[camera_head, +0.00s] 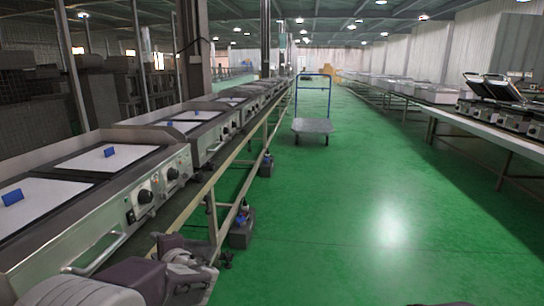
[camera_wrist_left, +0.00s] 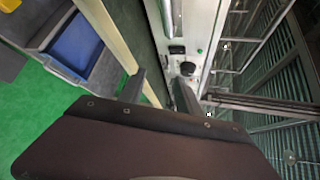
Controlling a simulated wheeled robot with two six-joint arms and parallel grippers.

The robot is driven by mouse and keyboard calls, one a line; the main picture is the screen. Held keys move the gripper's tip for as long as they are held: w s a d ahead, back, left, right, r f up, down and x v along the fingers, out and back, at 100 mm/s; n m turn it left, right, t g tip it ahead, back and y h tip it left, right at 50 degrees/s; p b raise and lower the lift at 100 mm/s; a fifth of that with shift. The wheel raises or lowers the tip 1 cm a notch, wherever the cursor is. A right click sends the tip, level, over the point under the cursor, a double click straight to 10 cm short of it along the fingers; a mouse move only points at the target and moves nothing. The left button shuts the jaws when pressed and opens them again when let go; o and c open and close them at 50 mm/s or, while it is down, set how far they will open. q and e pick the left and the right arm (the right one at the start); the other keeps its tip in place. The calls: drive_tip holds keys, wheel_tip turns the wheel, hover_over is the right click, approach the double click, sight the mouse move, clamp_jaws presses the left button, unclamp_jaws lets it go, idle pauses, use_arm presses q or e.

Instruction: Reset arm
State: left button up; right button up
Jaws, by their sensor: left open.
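My left arm comes in at the bottom left of the head view, low beside the row of griddles. My left gripper (camera_wrist_left: 159,92) shows in the left wrist view with its two dark fingers apart and nothing between them. The nearest griddle (camera_head: 112,205) has a steel body, black knobs, a front handle and white plates with blue blocks on top. Its front panel (camera_wrist_left: 190,45) with knobs shows beyond the fingers in the left wrist view. My right gripper is not in view.
The griddles stand on a long rail bench (camera_head: 240,150) with small boxes below. A blue-handled cart (camera_head: 312,126) stands in the green aisle. A bench with appliances (camera_head: 480,118) runs along the right. The floor (camera_head: 370,215) between is clear. The left wrist view shows a blue bin (camera_wrist_left: 82,45).

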use_arm(q)
drive_tip(key=s+f+n+g+h+p, duration=0.1)
drive_tip(key=s+f+n+g+h, duration=0.1)
drive_tip(key=s+f+n+g, duration=0.5)
drive_tip(key=s+f+n+g+h+p, duration=0.15)
drive_tip(key=s+f, duration=0.25)
drive_tip(key=s, duration=0.7)
drive_tip(key=s+d+f+n+h, duration=0.2)
drive_tip(key=s+d+f+h, duration=0.15)
drive_tip(key=d, duration=0.25)
drive_tip(key=s+d+f+n+h, duration=0.2)
drive_tip(key=d+h, duration=0.2)
drive_tip(key=d, duration=0.2)
wheel_tip(320, 180, up, 38)
drive_tip(key=p, duration=3.8)
drive_tip(key=shift+w+f+g, duration=0.2)
drive_tip(key=shift+g, duration=0.15)
